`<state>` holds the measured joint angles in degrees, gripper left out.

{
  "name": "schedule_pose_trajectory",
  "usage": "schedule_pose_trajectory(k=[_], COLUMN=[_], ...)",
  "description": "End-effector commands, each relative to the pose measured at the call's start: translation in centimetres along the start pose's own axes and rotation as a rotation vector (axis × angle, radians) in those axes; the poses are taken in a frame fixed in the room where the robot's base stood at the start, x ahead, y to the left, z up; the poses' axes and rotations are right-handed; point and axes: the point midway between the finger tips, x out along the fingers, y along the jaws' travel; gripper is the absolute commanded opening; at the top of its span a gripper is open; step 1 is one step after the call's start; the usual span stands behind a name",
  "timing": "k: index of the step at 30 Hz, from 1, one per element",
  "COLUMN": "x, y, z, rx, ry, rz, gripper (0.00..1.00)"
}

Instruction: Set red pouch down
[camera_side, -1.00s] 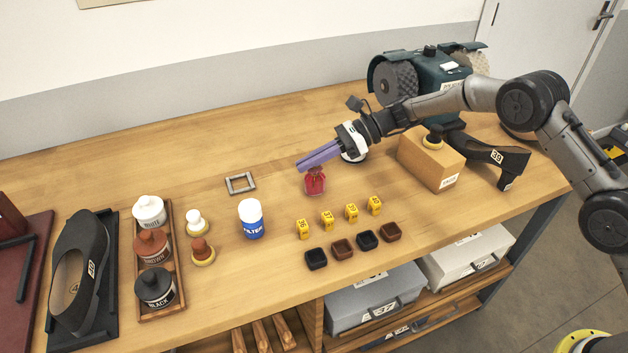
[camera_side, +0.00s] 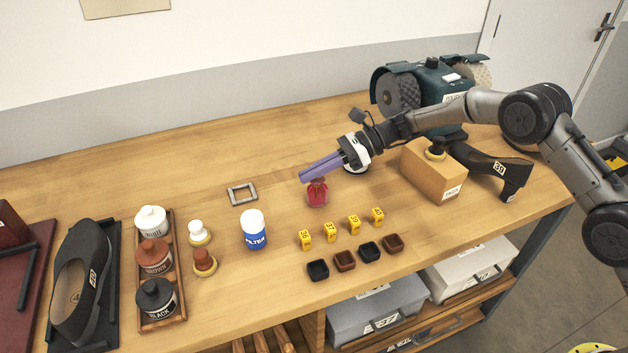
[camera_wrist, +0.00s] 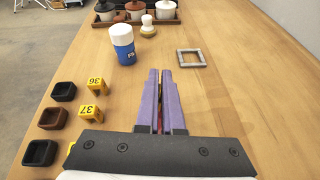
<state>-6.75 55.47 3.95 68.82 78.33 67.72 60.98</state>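The small red pouch (camera_side: 317,195) is upright, directly below the fingertips of my gripper (camera_side: 303,177), near the middle of the workbench. My gripper's long purple fingers reach in from the right and are closed to a narrow gap around the pouch's top. In the wrist view, the fingers (camera_wrist: 159,72) show a sliver of red pouch (camera_wrist: 161,116) between them; the fingers hide most of it. The pouch's base is at or very close to the wooden tabletop; I cannot tell whether it touches.
A grey square frame (camera_side: 242,194) lies left of the pouch, and a blue-and-white filter can (camera_side: 254,231) stands front left. Several yellow number tags (camera_side: 329,230) and dark small trays (camera_side: 345,261) are in front. A cardboard-coloured box (camera_side: 432,172) stands right.

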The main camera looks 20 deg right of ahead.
Motion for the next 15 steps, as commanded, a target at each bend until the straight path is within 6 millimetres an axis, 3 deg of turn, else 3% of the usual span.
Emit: schedule_pose_trajectory(k=[5, 10, 15], x=[-0.4, -1.4, -3.7], y=[0.1, 0.3, 2.8], z=[0.9, 3.2, 5.3], rx=[-0.002, -0.004, -0.003], ry=[0.0, 0.0, -0.001], rz=[0.0, -0.001, -0.001], gripper=[0.0, 0.0, 0.0])
